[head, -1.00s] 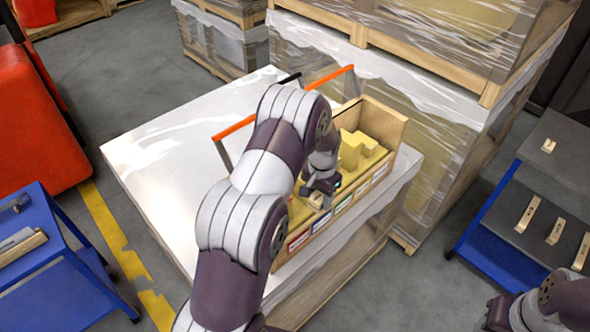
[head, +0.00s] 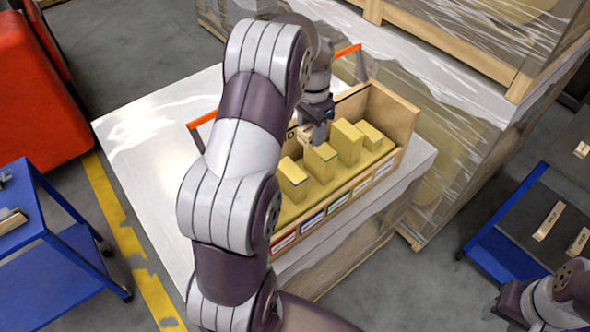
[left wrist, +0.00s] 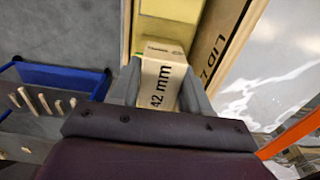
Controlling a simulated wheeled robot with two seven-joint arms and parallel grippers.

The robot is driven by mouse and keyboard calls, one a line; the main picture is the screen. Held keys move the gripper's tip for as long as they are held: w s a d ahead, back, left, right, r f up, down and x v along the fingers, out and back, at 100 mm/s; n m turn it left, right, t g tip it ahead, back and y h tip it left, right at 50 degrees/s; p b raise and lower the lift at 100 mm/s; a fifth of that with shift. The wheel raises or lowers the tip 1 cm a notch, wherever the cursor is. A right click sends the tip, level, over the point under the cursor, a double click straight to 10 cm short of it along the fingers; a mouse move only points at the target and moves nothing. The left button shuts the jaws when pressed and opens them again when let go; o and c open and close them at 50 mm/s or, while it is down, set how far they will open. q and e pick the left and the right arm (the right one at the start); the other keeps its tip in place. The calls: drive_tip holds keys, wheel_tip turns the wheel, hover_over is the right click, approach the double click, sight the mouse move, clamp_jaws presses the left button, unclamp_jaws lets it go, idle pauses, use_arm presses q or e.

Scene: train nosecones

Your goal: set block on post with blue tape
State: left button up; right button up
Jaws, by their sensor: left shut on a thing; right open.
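A long wooden box (head: 404,115) holds several yellow posts of differing heights. Its front wall carries a row of colour-edged labels, with a blue one (head: 312,221) second from the left. The front left post (head: 293,180) shows a thin bluish line along its top edge. My left gripper (head: 311,138) is shut on a small pale wooden block (left wrist: 162,80) marked "42 mm", above the box's back side behind the posts. The block is largely hidden in the head view. My right gripper (head: 503,308) is at the lower right, open and apart from the box.
The box sits on a white wrapped pallet load (head: 135,140) with an orange-handled frame behind. A wrapped stack (head: 470,130) stands at the right. A dark-topped blue table (head: 515,215) bears several wooden pieces. A blue cart (head: 50,250) stands at the left.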

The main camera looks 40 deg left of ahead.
use_arm(q)
drive_tip(key=p, duration=0.1)
approach(291, 170)
drive_tip(key=shift+w+d+f, duration=0.2)
drive_tip(key=shift+w, duration=0.15)
drive_tip(key=f, duration=0.1)
drive_tip(key=f+p, duration=0.1)
drive_tip(key=f, duration=0.1)
drive_tip(key=f+p, duration=0.1)
drive_tip(key=shift+s+a+f, duration=0.2)
drive_tip(key=shift+s+f, duration=0.1)
drive_tip(key=shift+f, duration=0.1)
drive_tip(key=shift+s+f, duration=0.1)
drive_tip(key=shift+f, duration=0.3)
drive_tip(key=shift+a, duration=0.1)
drive_tip(key=shift+f, duration=0.1)
drive_tip(key=o, duration=0.7)
drive_tip(key=shift+f, duration=0.1)
drive_tip(key=o, duration=0.3)
drive_tip(key=shift+o, duration=0.2)
